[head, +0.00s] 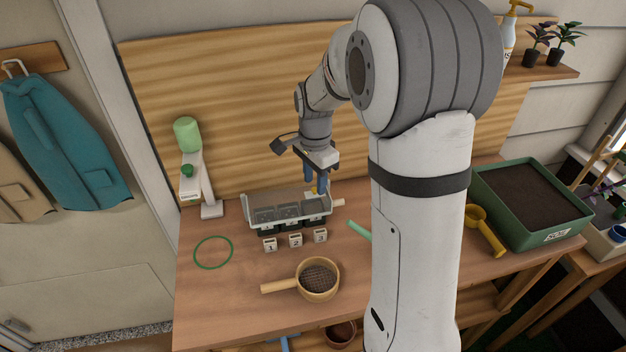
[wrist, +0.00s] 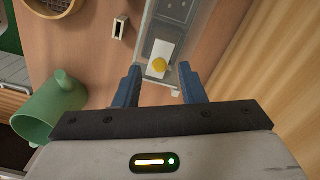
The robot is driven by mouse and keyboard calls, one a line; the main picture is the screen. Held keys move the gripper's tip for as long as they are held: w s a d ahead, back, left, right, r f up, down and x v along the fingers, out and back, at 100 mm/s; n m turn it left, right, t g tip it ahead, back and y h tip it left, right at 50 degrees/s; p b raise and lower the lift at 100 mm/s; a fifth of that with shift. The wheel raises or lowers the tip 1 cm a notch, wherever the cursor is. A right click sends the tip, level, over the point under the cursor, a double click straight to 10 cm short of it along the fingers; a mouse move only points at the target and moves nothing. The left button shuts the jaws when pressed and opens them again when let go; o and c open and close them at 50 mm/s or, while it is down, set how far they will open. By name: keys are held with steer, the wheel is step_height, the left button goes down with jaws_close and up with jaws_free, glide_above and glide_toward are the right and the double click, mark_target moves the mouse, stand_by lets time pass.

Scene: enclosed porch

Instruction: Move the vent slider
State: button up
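The vent slider is a small white plate with a round yellow knob (wrist: 159,65) at one end of a clear-lidded tray (wrist: 178,55). In the head view the tray (head: 262,222) stands on the wooden bench, and a bit of the yellow knob (head: 315,189) shows just under my fingers. My gripper (wrist: 160,84) has its two blue fingers spread apart with nothing held between them. In the wrist view the knob lies just beyond the gap between the fingertips. In the head view my gripper (head: 317,180) is above the tray's right end. Contact cannot be told.
Numbered blocks (head: 295,240) stand in front of the tray. A green ring (head: 213,252), a wooden-handled sieve (head: 318,280), a yellow scoop (head: 484,230) and a green soil tub (head: 530,205) are on the bench. A stand with a green bottle (head: 187,135) is left; a wooden back panel (head: 220,100) rises behind.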

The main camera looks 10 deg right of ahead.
steer(key=shift+f, duration=0.6)
jaws_close()
